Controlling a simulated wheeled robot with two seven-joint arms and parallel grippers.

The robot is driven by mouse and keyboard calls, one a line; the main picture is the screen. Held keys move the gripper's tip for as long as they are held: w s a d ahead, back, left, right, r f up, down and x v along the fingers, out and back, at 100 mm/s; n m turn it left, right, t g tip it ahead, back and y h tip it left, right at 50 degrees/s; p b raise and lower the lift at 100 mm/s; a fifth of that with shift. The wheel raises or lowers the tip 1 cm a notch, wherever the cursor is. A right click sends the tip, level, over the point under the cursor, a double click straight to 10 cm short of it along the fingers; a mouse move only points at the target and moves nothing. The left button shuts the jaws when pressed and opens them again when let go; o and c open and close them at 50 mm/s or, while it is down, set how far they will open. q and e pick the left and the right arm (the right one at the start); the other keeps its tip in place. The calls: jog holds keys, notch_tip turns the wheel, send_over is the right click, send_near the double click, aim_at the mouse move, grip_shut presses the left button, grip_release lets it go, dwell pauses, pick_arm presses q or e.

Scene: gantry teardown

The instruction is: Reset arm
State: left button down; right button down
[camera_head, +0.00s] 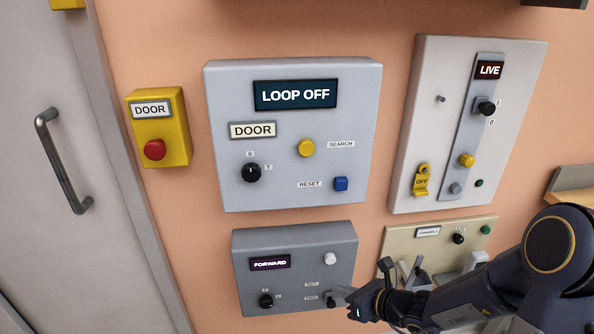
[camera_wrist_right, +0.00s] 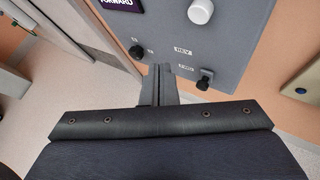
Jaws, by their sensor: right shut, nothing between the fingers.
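My right gripper (camera_head: 343,297) is shut and empty, at the lower right of a grey box (camera_head: 300,242) with a "FORWARD" display (camera_head: 270,263). The box carries a white button (camera_head: 330,258), a black selector knob (camera_head: 266,301) and a small black switch (camera_head: 331,302), which the fingertips nearly cover. In the right wrist view, the shut fingers (camera_wrist_right: 160,85) point at the box's lower edge, between the black knob (camera_wrist_right: 136,51) and the black switch (camera_wrist_right: 205,80). The switch stands beside the fingers, not between them. I cannot tell whether the fingertips touch the box. My left gripper is out of view.
Above is a larger box with a "LOOP OFF" display (camera_head: 295,95), a yellow button (camera_head: 306,148) and a blue button (camera_head: 341,184). A yellow door box (camera_head: 159,127) and a handled door (camera_head: 62,160) are left. A "LIVE" panel (camera_head: 425,90) and beige panel (camera_head: 400,238) are right.

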jog(key=s+a+r+n+g+y+p, duration=0.1)
jog(key=s+a+r+n+g+p, duration=0.15)
jog(key=s+r+n, duration=0.65)
jog(key=s+a+r+n+g+y+p, duration=0.15)
jog(key=s+r+n+p, duration=0.25)
jog(key=r+n, duration=0.55)
jog(key=s+d+r+n+h+p, duration=0.4)
jog(key=s+d+n+h+p, duration=0.1)
jog(key=s+d+n, duration=0.4)
jog(key=s+n+h, duration=0.1)
jog(key=s, duration=0.1)
jog(key=shift+s+r+h, duration=0.2)
jog(key=shift+s+h, duration=0.15)
jog(key=shift+s, duration=0.05)
dwell(0.5)
